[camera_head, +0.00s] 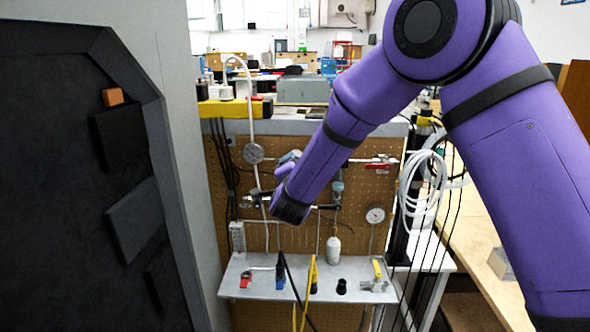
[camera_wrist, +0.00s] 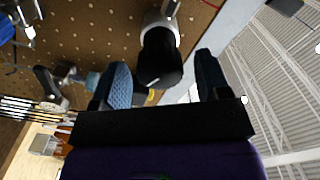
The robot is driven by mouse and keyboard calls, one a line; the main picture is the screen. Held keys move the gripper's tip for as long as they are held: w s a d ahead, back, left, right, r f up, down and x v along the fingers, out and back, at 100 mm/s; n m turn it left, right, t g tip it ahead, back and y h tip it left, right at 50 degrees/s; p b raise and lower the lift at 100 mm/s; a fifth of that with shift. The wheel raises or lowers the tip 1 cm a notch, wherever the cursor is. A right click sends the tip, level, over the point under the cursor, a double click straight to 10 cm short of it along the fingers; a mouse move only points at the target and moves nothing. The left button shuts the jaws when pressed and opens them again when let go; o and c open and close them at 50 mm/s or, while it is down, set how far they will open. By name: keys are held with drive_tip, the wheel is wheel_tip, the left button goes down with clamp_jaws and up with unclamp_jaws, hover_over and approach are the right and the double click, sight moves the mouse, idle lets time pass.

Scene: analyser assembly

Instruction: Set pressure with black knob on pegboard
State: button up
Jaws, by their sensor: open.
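A brown pegboard (camera_head: 352,237) with tubing and fittings stands ahead of me in the head view, and it also shows in the wrist view (camera_wrist: 90,25). A black knob (camera_wrist: 160,62) on a pale cylindrical body shows in the wrist view. My gripper (camera_wrist: 162,62) is open, with one blue finger to each side of the knob in the picture. No contact shows, and I cannot tell whether the knob is at fingertip depth.
A round gauge (camera_head: 375,214) hangs at the pegboard's right, another dial (camera_head: 254,153) at its upper left. A grey shelf (camera_head: 262,290) below holds small parts. A dark panel (camera_head: 60,180) stands close on the left. Coiled white tubing (camera_head: 420,190) hangs at the right.

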drive_tip(key=s, duration=0.9)
drive_tip(key=shift+s+a, duration=0.15)
drive_tip(key=shift+s, duration=0.15)
drive_tip(key=s+d+r+n+g+y, duration=0.2)
drive_tip(key=s+d+r+n+g, duration=0.15)
drive_tip(key=d+r, duration=0.35)
drive_tip(key=s+d+r+n+g+y, duration=0.2)
drive_tip(key=s+d+r+n, duration=0.15)
drive_tip(key=d+r, duration=0.3)
drive_tip(key=s+d+n+g+h, duration=0.1)
drive_tip(key=s+d+n+g, duration=0.1)
drive_tip(key=s+d, duration=0.7)
drive_tip(key=s+d+n+g+h, duration=0.2)
drive_tip(key=s+d+g, duration=0.3)
drive_tip(key=s, duration=1.2)
drive_tip(key=d+n, duration=0.1)
drive_tip(key=d, duration=0.3)
drive_tip(key=shift+s+d+f, duration=0.25)
drive_tip(key=shift+s+d, duration=0.05)
drive_tip(key=shift+d, duration=0.1)
